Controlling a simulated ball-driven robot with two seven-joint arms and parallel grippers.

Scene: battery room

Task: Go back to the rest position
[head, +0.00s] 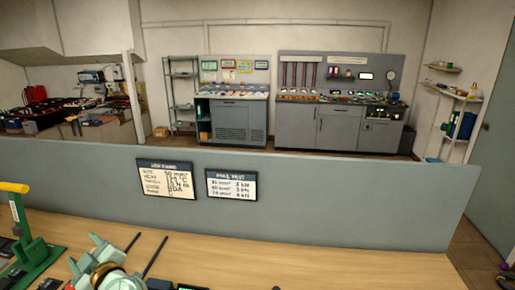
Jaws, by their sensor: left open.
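My left gripper (152,238) shows at the bottom left of the head view, above the wooden table (330,262). Its two thin dark fingers point up and to the right and stand apart, with nothing between them. Its pale green body and a brass-coloured ring show below the fingers, cut off by the lower edge. My right gripper is not in view.
A green hand press (32,248) with a yellow handle stands left of my gripper. Small dark items (160,284) lie below it. A grey partition (300,200) with two sign boards closes the table's back. The table's middle and right look mostly clear.

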